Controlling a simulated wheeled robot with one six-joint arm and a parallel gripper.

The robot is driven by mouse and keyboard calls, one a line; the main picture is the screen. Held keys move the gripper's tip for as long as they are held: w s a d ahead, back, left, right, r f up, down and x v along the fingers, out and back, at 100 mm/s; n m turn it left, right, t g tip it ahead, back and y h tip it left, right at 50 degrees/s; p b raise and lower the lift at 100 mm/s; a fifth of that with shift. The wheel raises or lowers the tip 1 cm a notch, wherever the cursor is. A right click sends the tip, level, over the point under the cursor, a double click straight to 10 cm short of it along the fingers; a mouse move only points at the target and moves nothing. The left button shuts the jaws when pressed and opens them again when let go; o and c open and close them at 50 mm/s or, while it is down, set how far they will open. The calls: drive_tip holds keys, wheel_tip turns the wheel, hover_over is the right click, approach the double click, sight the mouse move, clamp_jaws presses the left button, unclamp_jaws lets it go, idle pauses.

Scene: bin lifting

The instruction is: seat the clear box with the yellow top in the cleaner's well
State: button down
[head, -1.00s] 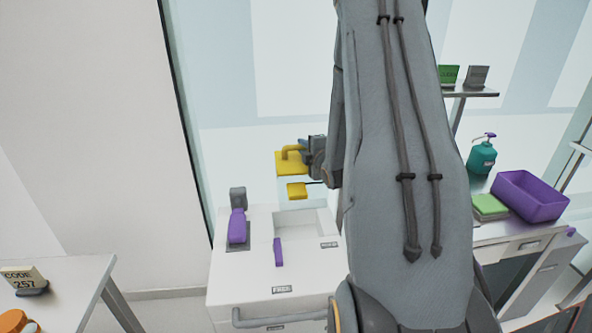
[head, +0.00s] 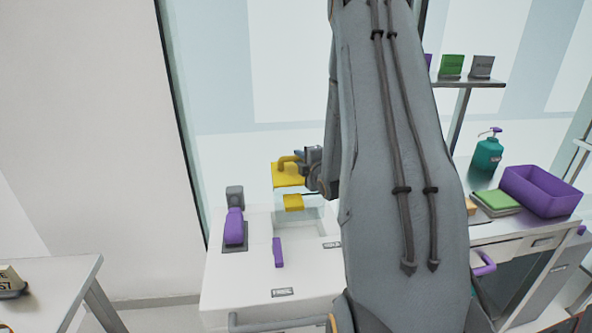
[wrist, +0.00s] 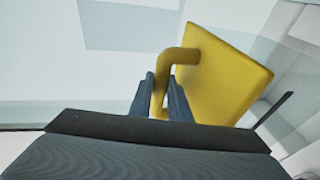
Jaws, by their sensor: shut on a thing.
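The clear box's flat yellow top (head: 288,180) with its bent yellow handle shows in the head view, and a smaller yellow patch sits below it. Its see-through walls are hard to make out. The white cleaner (head: 225,285) stands below, with its square well (head: 298,224) open in its top face. The box hangs above the well, overlapping its back part in the picture; I cannot tell whether its bottom is inside. My gripper (wrist: 161,95) is shut on the yellow handle (wrist: 180,56); the yellow top also shows in the wrist view (wrist: 222,78). My arm hides the gripper's right side in the head view.
On the cleaner are a purple lever (head: 234,228) at left and a purple strip (head: 278,252) in front of the well. At right, a counter holds a purple bin (head: 540,192), green cloths (head: 496,202) and a teal pump bottle (head: 487,154). A table (head: 60,275) stands at left.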

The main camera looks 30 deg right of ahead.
drive_tip(key=shift+w+f+b, duration=0.25)
drive_tip(key=shift+f+b, duration=0.35)
drive_tip(key=shift+f, duration=0.25)
drive_tip(key=shift+f+b, duration=4.7)
drive_tip(key=shift+f, duration=2.15)
drive_tip(key=shift+s+a, duration=0.1)
drive_tip(key=shift+s, duration=0.35)
drive_tip(key=shift+f+b, duration=0.3)
drive_tip(key=shift+f, duration=0.05)
drive_tip(key=c, duration=1.6)
unclamp_jaws()
drive_tip(key=shift+s, duration=0.1)
